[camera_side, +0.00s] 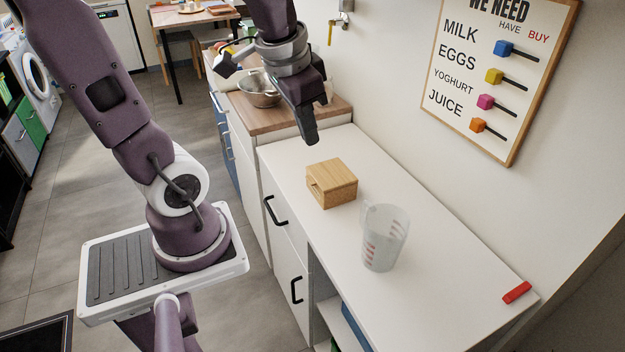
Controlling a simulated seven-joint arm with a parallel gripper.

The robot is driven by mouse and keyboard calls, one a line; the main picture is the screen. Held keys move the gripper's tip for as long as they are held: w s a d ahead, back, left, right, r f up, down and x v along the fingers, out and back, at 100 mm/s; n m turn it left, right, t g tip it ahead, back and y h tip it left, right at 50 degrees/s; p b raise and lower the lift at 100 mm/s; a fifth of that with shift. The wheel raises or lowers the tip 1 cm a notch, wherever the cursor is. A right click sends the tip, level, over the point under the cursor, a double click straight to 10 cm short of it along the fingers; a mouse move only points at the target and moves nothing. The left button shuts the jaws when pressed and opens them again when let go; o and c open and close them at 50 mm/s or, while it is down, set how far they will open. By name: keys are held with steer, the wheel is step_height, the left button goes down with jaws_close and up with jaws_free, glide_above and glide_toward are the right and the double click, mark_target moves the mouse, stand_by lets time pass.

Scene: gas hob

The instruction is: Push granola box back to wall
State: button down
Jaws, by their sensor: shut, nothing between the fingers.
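A light wooden box (332,183) stands on the white counter (440,260), closer to the counter's far end than its near end. It shows no label, so I cannot tell whether it is the granola box; no other box stands on this counter. A gap of bare counter lies between it and the white wall (400,130) at the right. My gripper (311,142) is shut and empty, pointing down above and beyond the box, apart from it.
A clear measuring jug (384,238) stands on the counter in front of the box. A red object (516,292) lies near the right edge. A metal bowl (259,90) sits on the wooden worktop behind. A shopping board (497,75) hangs on the wall.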

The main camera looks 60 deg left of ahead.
steer(key=w+a+f+g+h, duration=0.1)
steer(key=a+f+g, duration=0.2)
steer(key=a+f, duration=1.2)
steer(key=w+f, duration=0.1)
steer(key=f, duration=0.2)
steer(key=w+f, duration=0.1)
steer(key=f, duration=0.2)
steer(key=w+f, duration=0.1)
steer(key=f, duration=0.2)
steer(key=shift+w+a+f, duration=0.25)
steer(key=shift+f, duration=0.05)
steer(key=shift+w, duration=0.4)
steer(key=w, duration=1.6)
steer(key=shift+w, duration=0.25)
